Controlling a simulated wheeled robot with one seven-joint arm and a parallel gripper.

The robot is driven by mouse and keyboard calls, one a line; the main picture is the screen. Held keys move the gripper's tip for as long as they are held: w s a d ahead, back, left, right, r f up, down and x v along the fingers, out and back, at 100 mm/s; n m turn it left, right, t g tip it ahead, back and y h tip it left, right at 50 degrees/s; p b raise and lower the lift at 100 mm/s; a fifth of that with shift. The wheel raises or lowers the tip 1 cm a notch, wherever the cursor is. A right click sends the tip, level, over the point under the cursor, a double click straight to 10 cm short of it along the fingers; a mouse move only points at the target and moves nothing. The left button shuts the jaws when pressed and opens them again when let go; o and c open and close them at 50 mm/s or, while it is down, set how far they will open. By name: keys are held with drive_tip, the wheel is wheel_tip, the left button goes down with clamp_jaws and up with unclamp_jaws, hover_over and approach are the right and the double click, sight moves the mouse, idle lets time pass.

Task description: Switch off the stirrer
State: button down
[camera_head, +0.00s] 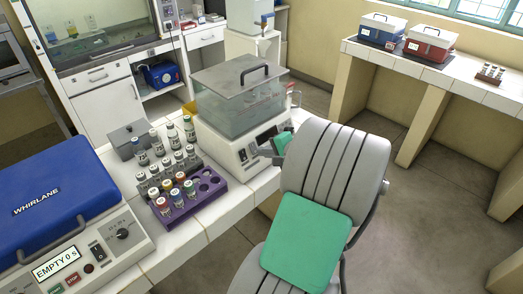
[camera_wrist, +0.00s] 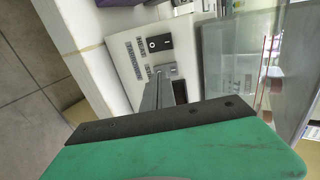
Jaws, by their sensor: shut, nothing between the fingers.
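The likely stirrer unit is a white bench device (camera_head: 222,148) with a clear lidded tank, near the middle of the head view. Its front panel (camera_wrist: 122,68) shows in the wrist view with small labels I cannot read surely. A black rocker switch (camera_wrist: 158,43) sits on the panel; which function it serves I cannot tell. My gripper (camera_head: 264,155) is at the front panel, and its fingertips also show in the wrist view (camera_wrist: 166,72), shut and empty, close beside the rocker switch. Contact cannot be told. The fingers partly hide a dark panel part (camera_wrist: 180,91).
A purple rack (camera_head: 190,205) of capped tubes and a grey rack (camera_head: 168,170) stand left of the device. A blue WHIRLANE machine (camera_head: 60,200) is at far left. Red (camera_head: 430,42) and blue (camera_head: 381,30) boxes sit on the right bench. The floor on the right is clear.

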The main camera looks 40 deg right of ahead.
drive_tip(key=shift+x, duration=0.85)
drive_tip(key=shift+a+f, duration=0.2)
drive_tip(key=shift+f, duration=0.35)
